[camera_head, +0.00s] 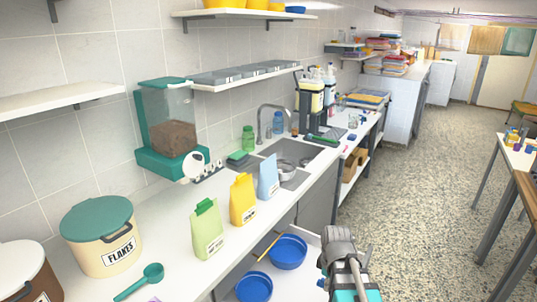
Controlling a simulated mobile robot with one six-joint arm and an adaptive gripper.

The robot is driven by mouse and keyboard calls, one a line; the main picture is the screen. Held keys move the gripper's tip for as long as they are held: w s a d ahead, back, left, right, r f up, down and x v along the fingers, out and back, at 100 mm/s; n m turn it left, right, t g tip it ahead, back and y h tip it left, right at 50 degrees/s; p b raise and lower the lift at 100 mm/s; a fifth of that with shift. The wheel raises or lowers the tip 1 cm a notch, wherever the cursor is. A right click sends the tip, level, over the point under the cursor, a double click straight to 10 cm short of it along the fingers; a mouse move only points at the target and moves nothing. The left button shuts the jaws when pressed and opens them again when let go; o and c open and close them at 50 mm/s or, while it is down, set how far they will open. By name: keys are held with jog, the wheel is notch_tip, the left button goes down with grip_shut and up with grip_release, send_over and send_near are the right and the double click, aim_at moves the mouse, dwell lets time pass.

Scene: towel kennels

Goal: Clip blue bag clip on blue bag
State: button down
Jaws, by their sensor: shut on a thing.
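The blue bag (268,177) is a light blue pouch standing upright on the white counter, beside the sink. It is the farthest of three bags in a row. My arm comes up from the bottom edge, right of the counter front. Its grey and teal links show, but I cannot make out any gripper fingers. I cannot make out a blue bag clip anywhere in this view.
A yellow bag (243,200) and a green bag (207,229) stand nearer on the counter (172,248). Blue bowls (288,252) sit low, below the counter front. A teal food dispenser (165,122) hangs on the wall. Open floor (410,210) lies to the right.

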notch_tip(320, 180, up, 19)
jog(key=p, duration=1.8)
jog(key=shift+r, duration=0.2)
